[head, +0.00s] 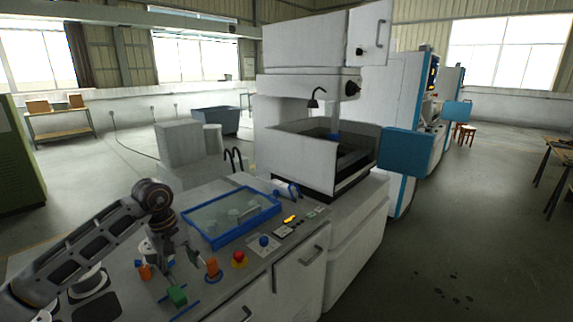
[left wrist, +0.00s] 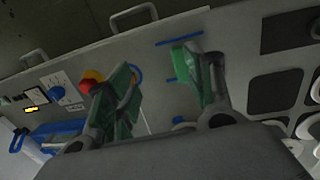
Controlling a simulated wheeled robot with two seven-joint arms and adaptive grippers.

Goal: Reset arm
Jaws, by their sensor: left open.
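My left arm comes in from the left over the grey bench top (head: 230,290), bent at a dark round joint. My right gripper is not in view.
A blue-rimmed tray (head: 232,217) lies behind the gripper. A red emergency-stop button (head: 239,257) and a blue knob (head: 264,241) stand to its right. Another orange piece (head: 145,271) stands to its left. A large white machine (head: 305,155) rises beyond. The floor at right is largely open.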

